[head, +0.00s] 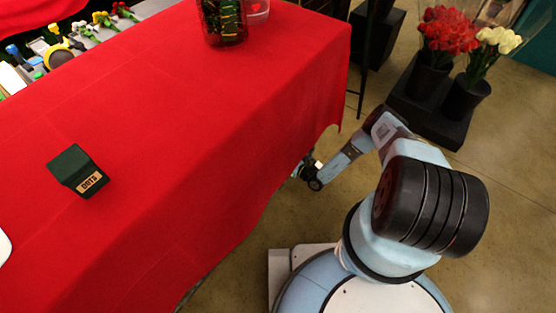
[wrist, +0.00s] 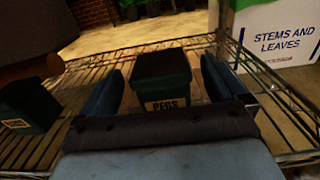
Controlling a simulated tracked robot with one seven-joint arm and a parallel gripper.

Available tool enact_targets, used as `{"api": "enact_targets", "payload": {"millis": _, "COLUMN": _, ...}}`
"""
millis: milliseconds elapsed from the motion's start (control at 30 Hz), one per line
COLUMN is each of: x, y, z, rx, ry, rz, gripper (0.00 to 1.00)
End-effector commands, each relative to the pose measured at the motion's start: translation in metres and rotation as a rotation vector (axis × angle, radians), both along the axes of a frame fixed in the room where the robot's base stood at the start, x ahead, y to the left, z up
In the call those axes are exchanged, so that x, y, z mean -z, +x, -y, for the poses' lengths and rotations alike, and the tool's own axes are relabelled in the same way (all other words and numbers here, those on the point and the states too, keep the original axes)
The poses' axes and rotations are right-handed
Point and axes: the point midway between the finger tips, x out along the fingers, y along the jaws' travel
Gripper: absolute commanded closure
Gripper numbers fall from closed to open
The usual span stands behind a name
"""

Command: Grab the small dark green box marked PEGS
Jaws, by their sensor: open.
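The small dark green box marked PEGS (wrist: 163,80) stands upright on a wire shelf in the wrist view, its label facing me. My gripper (wrist: 162,66) is open, with one blue finger on each side of the box. Narrow gaps show between the fingers and the box, and the palm edge hides the box's lowest part. In the head view my gripper (head: 306,170) is low beside the table's edge, partly hidden by the red cloth. The PEGS box is not visible there.
Another dark green box (wrist: 30,108) with an unreadable label stands left on the wire shelf (wrist: 275,97). A white box marked STEMS AND LEAVES (wrist: 283,32) is at right. A dark green box with a label like DOTS (head: 78,170) sits on the red-covered table (head: 170,150).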

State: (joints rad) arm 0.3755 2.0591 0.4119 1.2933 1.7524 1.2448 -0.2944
Motion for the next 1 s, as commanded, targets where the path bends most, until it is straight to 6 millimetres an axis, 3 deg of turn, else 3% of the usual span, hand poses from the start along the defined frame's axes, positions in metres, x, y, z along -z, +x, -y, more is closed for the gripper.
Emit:
{"api": "enact_targets", "payload": {"millis": 333, "x": -0.003, "y": 0.026, "z": -0.033, "rx": -0.003, "ry": -0.001, "rz": 0.001, "gripper": 0.02}}
{"api": "enact_targets", "payload": {"millis": 633, "x": -0.003, "y": 0.031, "z": -0.037, "rx": 0.0, "ry": 0.0, "rz": 0.0, "gripper": 0.02}}
{"api": "enact_targets", "payload": {"millis": 1000, "x": -0.003, "y": 0.03, "z": -0.038, "rx": -0.001, "ry": 0.0, "rz": 0.0, "gripper": 0.38}}
